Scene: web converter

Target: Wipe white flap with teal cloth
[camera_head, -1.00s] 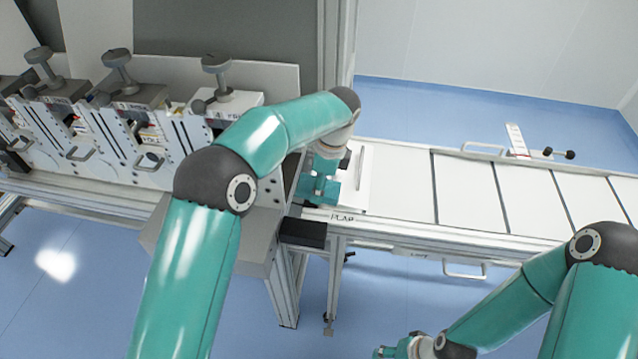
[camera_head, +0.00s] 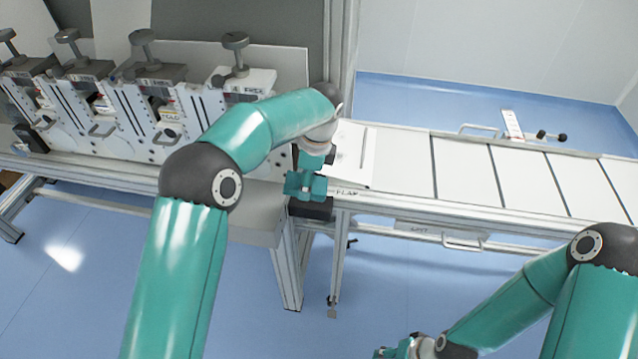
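The white flap (camera_head: 353,158) is the pale panel at the left end of the conveyor table, beside the upright post, with a "FLAP" label (camera_head: 347,192) on the rail in front. My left arm reaches across to it. My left gripper (camera_head: 305,186) is at the near left corner of the flap, over a black box (camera_head: 311,208), pointing down. I cannot tell whether its fingers are open or shut. No teal cloth can be told apart from the teal gripper parts. My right gripper (camera_head: 388,353) is low at the bottom edge, away from the flap, partly cut off.
White panels (camera_head: 462,166) with dark gaps run to the right of the flap. A machine with several knobbed units (camera_head: 150,110) stands on the left. A metal post (camera_head: 340,60) rises behind the flap. A handle (camera_head: 463,243) sticks out below the table.

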